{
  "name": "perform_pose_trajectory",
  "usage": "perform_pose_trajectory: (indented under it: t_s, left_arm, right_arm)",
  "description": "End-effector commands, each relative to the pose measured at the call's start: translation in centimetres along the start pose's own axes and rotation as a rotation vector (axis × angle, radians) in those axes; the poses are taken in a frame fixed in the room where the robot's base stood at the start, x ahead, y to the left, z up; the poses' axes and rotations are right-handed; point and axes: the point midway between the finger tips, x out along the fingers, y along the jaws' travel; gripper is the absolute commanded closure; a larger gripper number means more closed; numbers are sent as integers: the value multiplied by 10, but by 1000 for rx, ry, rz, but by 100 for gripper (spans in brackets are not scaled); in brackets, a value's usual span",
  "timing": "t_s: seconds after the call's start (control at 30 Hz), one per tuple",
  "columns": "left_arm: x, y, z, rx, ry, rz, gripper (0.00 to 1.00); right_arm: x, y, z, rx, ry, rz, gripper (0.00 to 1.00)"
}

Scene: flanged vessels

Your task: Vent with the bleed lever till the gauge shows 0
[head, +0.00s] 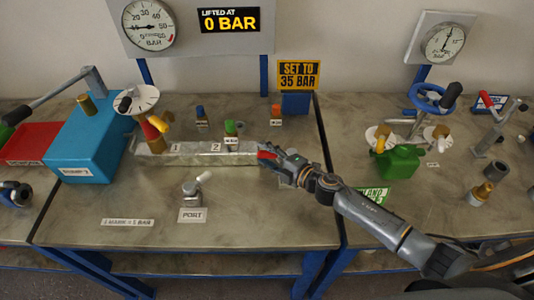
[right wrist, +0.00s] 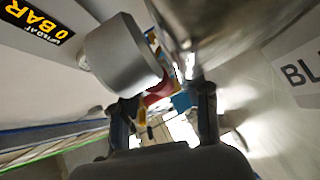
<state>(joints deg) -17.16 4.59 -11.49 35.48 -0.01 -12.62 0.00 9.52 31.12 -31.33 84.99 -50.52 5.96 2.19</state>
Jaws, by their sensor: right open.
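The round pressure gauge (head: 148,22) hangs on the back panel at the upper left. Its needle points left, but the exact reading is too small to tell. My right gripper (head: 267,153) is at the right end of the metal block (head: 205,153), with its fingers apart. A red part, perhaps the bleed lever, shows between the fingers (right wrist: 166,105) in the right wrist view; the red piece (right wrist: 157,94) lies beyond a big grey cylinder (right wrist: 122,55). I cannot tell whether the fingers touch it. A label beginning "BL" (right wrist: 305,70) is at the right. My left gripper is out of view.
A blue pump (head: 90,140) stands left of the block, beside a white handwheel (head: 138,98) and a red-yellow handle. A port fitting (head: 193,192) stands in front. A sign (head: 299,74) reads "SET TO 35 BAR". The bench front is mostly clear.

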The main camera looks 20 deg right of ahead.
Motion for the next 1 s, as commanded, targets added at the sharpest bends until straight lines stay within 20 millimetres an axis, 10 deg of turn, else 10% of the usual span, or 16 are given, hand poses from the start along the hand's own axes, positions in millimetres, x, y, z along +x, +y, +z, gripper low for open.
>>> perform_pose_trajectory:
  t_s: [0.17, 0.4, 1.0]
  left_arm:
    - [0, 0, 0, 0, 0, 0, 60]
    - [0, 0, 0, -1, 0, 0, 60]
    - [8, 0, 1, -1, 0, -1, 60]
  right_arm:
    - [0, 0, 0, 0, 0, 0, 54]
    - [0, 0, 0, 0, 0, 0, 100]
    - [-6, -4, -3, -22, 98, -20, 100]
